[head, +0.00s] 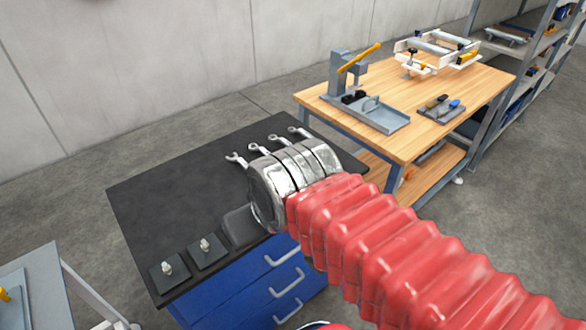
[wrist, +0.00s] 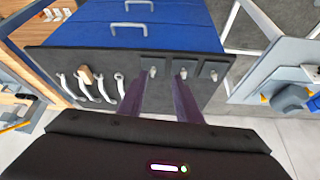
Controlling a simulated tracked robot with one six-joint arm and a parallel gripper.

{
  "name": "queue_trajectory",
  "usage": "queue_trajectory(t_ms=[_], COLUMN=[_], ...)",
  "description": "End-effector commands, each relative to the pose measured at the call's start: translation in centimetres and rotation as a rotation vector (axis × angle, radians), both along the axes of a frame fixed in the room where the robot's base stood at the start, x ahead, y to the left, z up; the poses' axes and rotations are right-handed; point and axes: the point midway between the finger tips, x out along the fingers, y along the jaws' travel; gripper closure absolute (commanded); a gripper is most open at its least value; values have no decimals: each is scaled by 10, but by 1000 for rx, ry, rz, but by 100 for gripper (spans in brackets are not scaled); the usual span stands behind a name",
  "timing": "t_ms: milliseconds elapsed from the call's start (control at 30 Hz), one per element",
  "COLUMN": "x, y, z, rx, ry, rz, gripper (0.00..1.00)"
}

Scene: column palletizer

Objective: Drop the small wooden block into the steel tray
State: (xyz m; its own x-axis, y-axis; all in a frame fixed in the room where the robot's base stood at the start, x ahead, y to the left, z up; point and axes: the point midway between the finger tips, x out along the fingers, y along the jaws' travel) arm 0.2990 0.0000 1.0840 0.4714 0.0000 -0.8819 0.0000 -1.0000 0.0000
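A small tan wooden block (wrist: 85,75) lies among the wrenches on the dark bench top in the wrist view. I cannot make it out in the head view, where my arm covers part of the bench. My gripper (wrist: 159,88) shows two dark fingers spread apart with nothing between them. It is over the bench, to the right of the block in the wrist view. In the head view its fingers are hidden behind my wrist. A shallow grey tray (head: 388,121) sits beside a press on the wooden table; I cannot tell for sure that it is the steel tray.
Several wrenches (head: 258,149) lie on the black-topped bench (head: 165,195) with blue drawers. Dark square plates with pegs (head: 169,270) sit at its front left. The wooden table (head: 470,82) also carries a press (head: 341,75) and a smaller tool holder (head: 441,110).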

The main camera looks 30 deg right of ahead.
Motion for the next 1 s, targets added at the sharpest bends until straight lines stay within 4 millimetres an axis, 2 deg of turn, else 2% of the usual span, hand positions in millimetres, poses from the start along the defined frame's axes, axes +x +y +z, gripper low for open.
queue_trajectory(t_ms=[333, 500, 567, 767, 1000], x=[0, 0, 1, 4, 18], y=[0, 0, -1, -3, -8], z=[0, -2, -5, -28, -56], rx=[0, 16, 37, 201, 514], ry=[0, 10, 24, 119, 251], rz=[0, -17, -40, -221, -558], gripper=[69, 58, 58, 58, 58])
